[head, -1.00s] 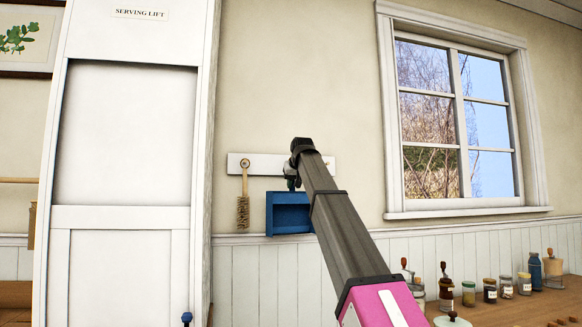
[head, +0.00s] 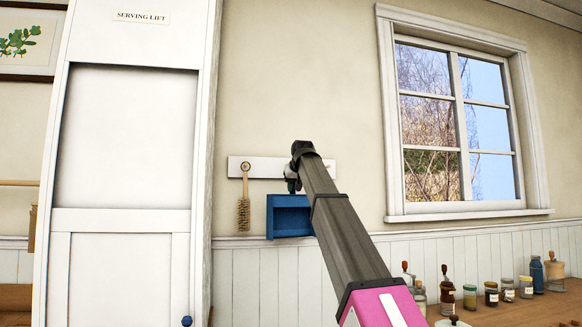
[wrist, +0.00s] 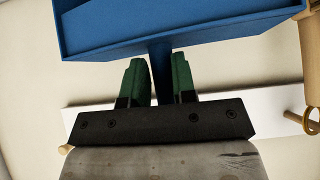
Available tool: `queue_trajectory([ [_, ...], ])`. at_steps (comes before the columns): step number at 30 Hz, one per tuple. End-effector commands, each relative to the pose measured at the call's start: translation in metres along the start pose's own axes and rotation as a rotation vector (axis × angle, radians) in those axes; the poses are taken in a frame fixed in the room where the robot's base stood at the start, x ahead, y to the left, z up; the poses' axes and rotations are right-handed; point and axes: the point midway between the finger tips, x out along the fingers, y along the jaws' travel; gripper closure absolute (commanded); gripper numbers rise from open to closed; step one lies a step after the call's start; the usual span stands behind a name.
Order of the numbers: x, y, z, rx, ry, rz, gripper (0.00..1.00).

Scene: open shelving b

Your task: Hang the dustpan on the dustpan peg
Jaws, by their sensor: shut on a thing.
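The blue dustpan (head: 289,216) hangs pan-down below my gripper (head: 292,184), in front of the wall beneath the white peg board (head: 270,164). In the wrist view, my gripper (wrist: 160,82) has its green-padded fingers on either side of the dustpan's blue handle (wrist: 162,58), with the pan (wrist: 180,28) beyond. The white board also shows in the wrist view (wrist: 275,108), with a wooden peg (wrist: 66,149) at one end and another peg (wrist: 298,122) at the other. My arm covers the board's right part in the head view. I cannot tell whether the handle touches a peg.
A brush (head: 243,208) hangs on the board's left peg, left of the dustpan. The serving lift (head: 130,150) stands further left. A window (head: 460,125) is at the right. Jars and mills (head: 491,293) line the counter at lower right.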

Motion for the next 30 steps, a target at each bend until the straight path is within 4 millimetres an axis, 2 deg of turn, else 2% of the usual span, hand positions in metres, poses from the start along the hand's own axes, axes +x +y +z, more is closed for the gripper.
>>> queue_trajectory([
  [30,0.014,0.000,-0.015,0.000,0.001,0.000,1.00],
])
